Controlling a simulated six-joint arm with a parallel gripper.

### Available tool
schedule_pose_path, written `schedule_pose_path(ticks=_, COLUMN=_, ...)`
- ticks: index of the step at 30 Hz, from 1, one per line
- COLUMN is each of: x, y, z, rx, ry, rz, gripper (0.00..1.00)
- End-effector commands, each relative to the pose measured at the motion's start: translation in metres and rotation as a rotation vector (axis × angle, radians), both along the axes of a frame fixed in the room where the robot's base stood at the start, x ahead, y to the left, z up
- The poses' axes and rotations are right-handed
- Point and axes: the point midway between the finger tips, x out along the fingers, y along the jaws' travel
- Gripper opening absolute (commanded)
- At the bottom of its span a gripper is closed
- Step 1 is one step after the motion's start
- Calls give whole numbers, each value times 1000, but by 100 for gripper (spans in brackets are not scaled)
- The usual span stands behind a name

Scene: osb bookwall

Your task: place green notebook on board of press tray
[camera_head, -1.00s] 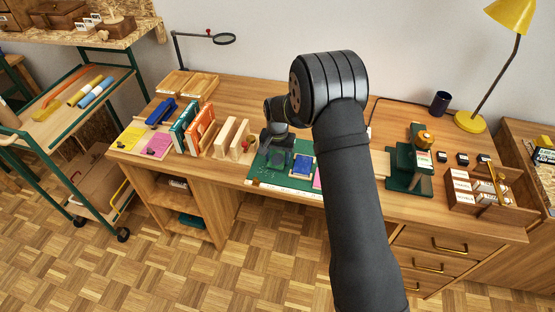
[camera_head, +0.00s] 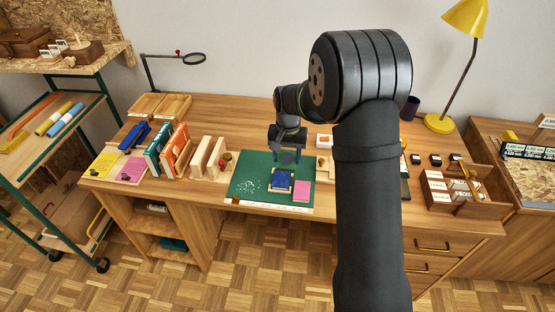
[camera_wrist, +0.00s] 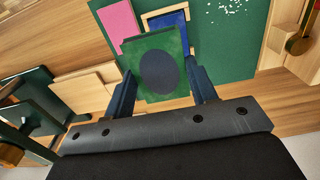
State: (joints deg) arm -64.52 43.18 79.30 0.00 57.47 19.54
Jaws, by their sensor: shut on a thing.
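My gripper (camera_wrist: 163,88) is shut on the green notebook (camera_wrist: 152,73), which has a dark oval on its cover. In the head view my gripper (camera_head: 288,143) and the notebook (camera_head: 288,157) are behind a blue item on the mat. The pale wooden board (camera_wrist: 82,88) lies to the left in the wrist view, beside the dark green press (camera_wrist: 30,92). In the head view my arm hides most of the press; part of the board (camera_head: 323,166) shows.
The green mat (camera_head: 248,183) bears a blue item (camera_head: 282,181) and a pink notebook (camera_head: 302,190). Wooden book blocks (camera_head: 208,158) stand left of it. A wooden box (camera_head: 460,195) with cards stands at the right.

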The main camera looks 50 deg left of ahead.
Motion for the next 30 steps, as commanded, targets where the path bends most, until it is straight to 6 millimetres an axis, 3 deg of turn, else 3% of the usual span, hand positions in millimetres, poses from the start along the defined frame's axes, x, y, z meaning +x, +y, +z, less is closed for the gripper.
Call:
schedule_pose_path(ticks=5, x=9, y=-7, z=5, rx=0, ry=0, rz=-1, gripper=29)
schedule_pose_path(ticks=8, x=26, y=-12, z=6, rx=-1, ry=1, rz=-4, gripper=29)
schedule_pose_path(ticks=18, x=148, y=-56, z=14, rx=1, ry=-1, rz=-8, gripper=29)
schedule_pose_path(ticks=21, x=176, y=-71, z=16, rx=1, ry=-1, rz=-6, gripper=29)
schedule_pose_path(ticks=26, x=202, y=-87, z=17, rx=1, ry=-1, rz=-2, gripper=29)
schedule_pose_path(ticks=30, x=208, y=-91, z=0, rx=-1, ry=1, rz=0, gripper=29)
